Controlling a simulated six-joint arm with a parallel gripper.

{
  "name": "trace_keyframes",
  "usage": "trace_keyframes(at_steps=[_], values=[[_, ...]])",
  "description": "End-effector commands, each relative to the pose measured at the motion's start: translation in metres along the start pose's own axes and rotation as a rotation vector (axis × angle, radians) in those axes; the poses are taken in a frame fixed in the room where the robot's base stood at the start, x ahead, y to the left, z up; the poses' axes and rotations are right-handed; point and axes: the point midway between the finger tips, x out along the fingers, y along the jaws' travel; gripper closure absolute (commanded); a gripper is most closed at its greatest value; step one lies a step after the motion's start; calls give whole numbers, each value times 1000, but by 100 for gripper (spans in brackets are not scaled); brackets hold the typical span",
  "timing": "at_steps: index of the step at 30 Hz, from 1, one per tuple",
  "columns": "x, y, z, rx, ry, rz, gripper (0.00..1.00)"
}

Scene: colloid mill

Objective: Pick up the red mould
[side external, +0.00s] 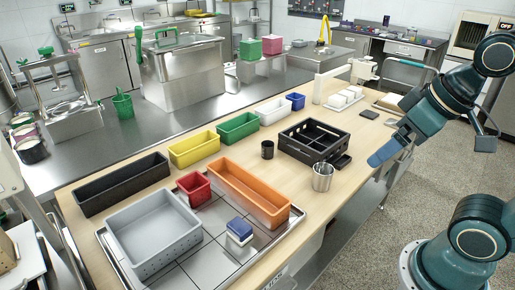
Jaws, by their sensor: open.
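The red mould (194,188) is a small open-topped red box. It sits on the tiled metal tray (206,222), between the grey perforated bin (155,238) and the long orange bin (250,190). My gripper (384,145) is at the right, over the table's right edge, and points down to the left. It is open, with nothing seen between its fingers. It is well apart from the red mould, far to its right.
A blue-and-white block (239,230) lies on the tray. A steel cup (323,177), a black cup (267,150) and a black crate (315,141) stand between my gripper and the mould. Black, yellow, green, white and blue bins line the table's back edge.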

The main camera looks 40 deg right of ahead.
Motion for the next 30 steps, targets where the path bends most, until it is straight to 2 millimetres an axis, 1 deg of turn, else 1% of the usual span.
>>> trace_keyframes(at_steps=[11,16,20,26,30], values=[[0,0,-2,-4,-1,-1,5],[-3,-3,-15,-35,-11,-10,5],[-5,-8,-36,-86,-28,-26,5],[-5,-18,-82,-197,-60,-59,5],[-1,-26,-114,-281,-83,-84,5]])
